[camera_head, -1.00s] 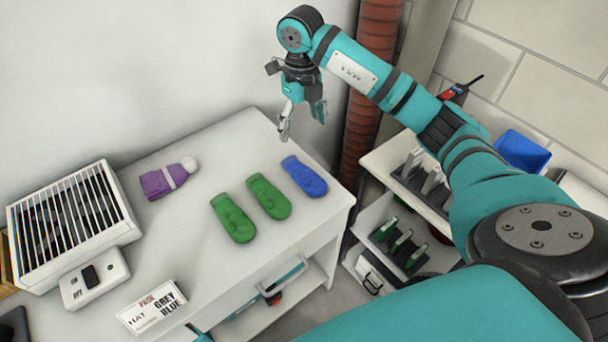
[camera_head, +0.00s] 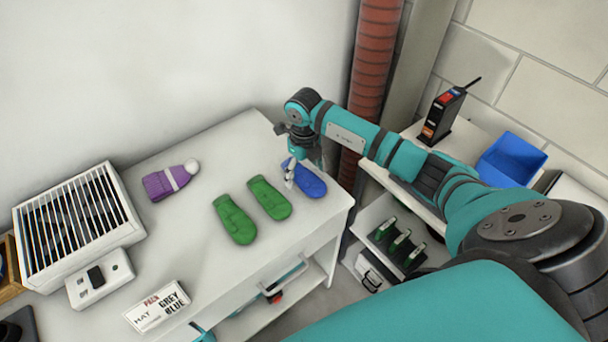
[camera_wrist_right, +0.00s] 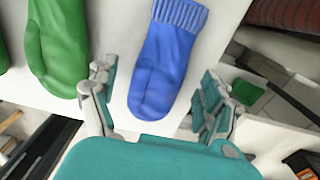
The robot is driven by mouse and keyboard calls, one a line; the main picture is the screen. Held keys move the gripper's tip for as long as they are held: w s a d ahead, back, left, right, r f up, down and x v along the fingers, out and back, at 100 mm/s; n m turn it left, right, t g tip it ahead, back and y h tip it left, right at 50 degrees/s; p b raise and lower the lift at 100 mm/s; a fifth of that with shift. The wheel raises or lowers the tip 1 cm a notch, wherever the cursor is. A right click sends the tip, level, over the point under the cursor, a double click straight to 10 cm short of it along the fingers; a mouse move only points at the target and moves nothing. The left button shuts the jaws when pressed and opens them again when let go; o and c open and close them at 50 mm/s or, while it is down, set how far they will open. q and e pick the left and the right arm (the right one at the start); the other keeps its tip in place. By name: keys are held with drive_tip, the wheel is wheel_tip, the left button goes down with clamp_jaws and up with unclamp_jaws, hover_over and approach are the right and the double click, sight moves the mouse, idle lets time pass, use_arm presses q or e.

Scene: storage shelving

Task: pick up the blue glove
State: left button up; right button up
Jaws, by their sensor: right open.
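The blue glove (camera_head: 312,184) lies flat on the white table, near its right end. In the right wrist view the blue glove (camera_wrist_right: 164,66) lies between the spread fingers, cuff toward the top. My right gripper (camera_head: 300,178) is open, pointing down over the blue glove and partly covering it. It also shows in the right wrist view (camera_wrist_right: 157,98), its fingers on either side of the glove and holding nothing. I cannot tell how far above the table the fingertips are.
Two green gloves (camera_head: 234,219) (camera_head: 269,198) lie left of the blue one. A purple hat (camera_head: 171,181), a slatted white box (camera_head: 78,228) and a sign (camera_head: 157,306) are further left. A red pipe (camera_head: 372,75) and a shelf with a blue bin (camera_head: 511,158) stand right.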

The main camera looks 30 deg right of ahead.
drive_tip(key=shift+f, duration=0.5)
drive_tip(key=c, duration=1.3)
